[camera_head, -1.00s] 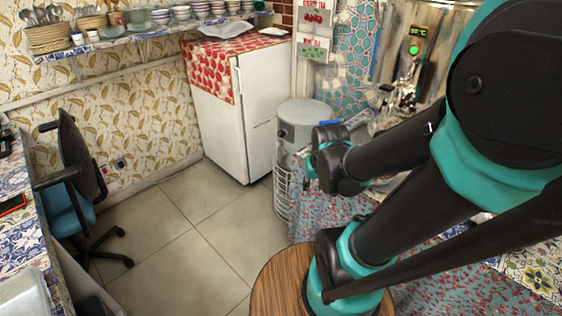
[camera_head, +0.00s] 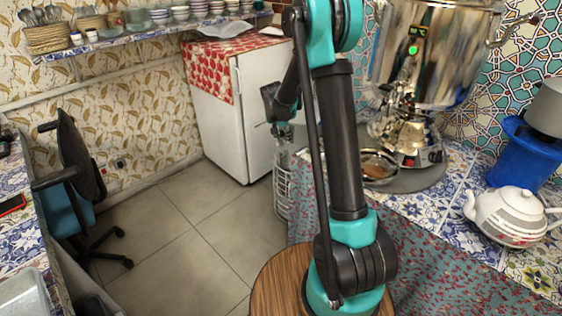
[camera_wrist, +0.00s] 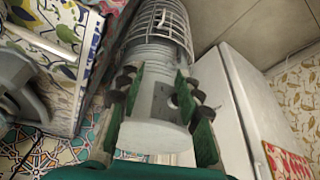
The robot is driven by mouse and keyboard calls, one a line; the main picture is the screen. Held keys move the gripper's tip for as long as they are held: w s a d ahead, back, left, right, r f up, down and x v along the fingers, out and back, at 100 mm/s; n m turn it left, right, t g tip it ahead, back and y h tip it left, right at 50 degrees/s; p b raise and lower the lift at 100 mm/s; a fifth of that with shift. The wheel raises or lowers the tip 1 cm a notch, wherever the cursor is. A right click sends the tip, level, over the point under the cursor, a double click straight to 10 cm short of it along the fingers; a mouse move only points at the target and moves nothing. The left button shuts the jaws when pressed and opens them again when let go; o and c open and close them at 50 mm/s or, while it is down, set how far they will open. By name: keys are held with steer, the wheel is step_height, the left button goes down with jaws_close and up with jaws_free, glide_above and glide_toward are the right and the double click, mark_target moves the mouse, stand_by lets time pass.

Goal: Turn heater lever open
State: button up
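A silver samovar (camera_head: 440,45) with a small green-lit display stands on the tiled counter, with a bowl (camera_head: 378,167) by its base. I cannot make out the heater lever in the current views. In the wrist view, the cylinder (camera_wrist: 152,138) shows beyond and between my fingers, with no visible contact. My gripper (camera_wrist: 165,105) is open and empty; in the head view my gripper (camera_head: 283,132) is in front of the cylinder and fridge.
A white teapot (camera_head: 510,215) and a blue stand (camera_head: 522,150) with a grey pot are on the counter at right. A white fridge (camera_head: 250,110) stands behind the cylinder. A chair (camera_head: 75,185) is at left; the floor between is clear.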

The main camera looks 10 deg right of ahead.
steer(key=m, duration=0.2)
glide_toward(281, 160)
steer(key=shift+h, duration=0.4)
steer(key=x, duration=1)
steer(key=shift+w+a+f, duration=0.3)
steer(key=shift+w+f, duration=0.1)
jaws_close()
